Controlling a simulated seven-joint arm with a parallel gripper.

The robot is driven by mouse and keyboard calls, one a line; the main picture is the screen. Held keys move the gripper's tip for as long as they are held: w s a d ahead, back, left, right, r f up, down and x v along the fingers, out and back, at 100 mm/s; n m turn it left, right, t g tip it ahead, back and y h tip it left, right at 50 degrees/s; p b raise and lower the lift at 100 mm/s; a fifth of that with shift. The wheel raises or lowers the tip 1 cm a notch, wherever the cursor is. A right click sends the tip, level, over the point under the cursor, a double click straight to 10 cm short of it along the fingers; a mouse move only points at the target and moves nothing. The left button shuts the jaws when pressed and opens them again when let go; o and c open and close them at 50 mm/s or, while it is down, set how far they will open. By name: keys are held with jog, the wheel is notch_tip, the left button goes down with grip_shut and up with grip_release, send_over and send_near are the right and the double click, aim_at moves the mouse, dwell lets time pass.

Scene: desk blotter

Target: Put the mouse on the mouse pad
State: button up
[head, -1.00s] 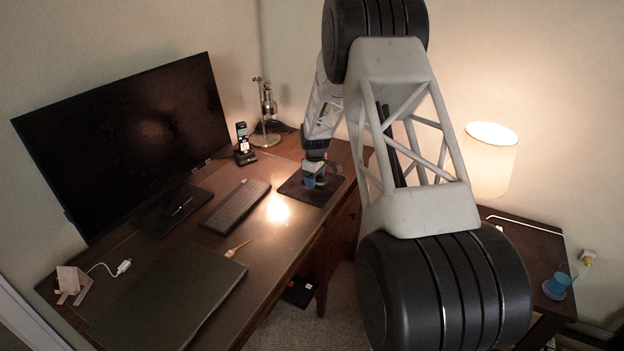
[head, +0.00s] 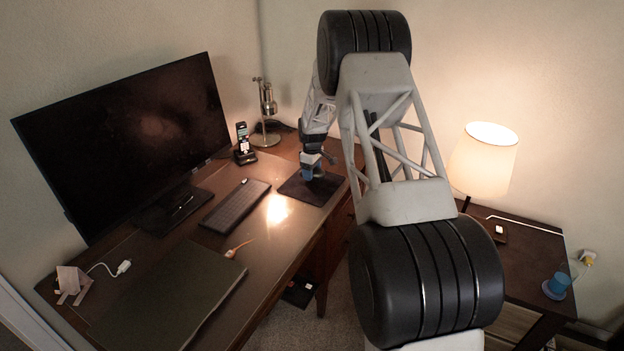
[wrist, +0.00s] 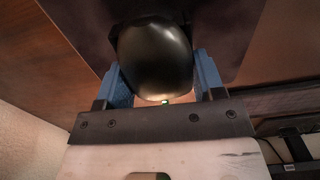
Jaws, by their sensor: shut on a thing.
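The black, rounded, glossy mouse (wrist: 155,55) sits between the blue fingers of my gripper (wrist: 160,85) in the wrist view. The gripper is shut on it, one finger at each side. The dark mouse pad (wrist: 228,35) spreads behind the mouse. In the head view the mouse pad (head: 305,194) lies at the desk's right end, and my gripper (head: 313,174) points down over it. The mouse is hard to make out there. I cannot tell whether it touches the pad.
The keyboard (head: 236,204) lies left of the pad, with the monitor (head: 125,140) behind it. A phone in its cradle (head: 243,147) and a brass lamp (head: 267,115) stand at the back. A dark flat blotter (head: 165,295) covers the desk's near part.

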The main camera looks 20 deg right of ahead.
aim_at(312, 184)
jog(key=shift+f, duration=1.7)
jog(key=shift+f, duration=0.15)
jog(key=o, duration=1)
jog(key=shift+c, duration=0.2)
notch_tip(312, 184, up, 12)
jog(key=shift+r, duration=0.15)
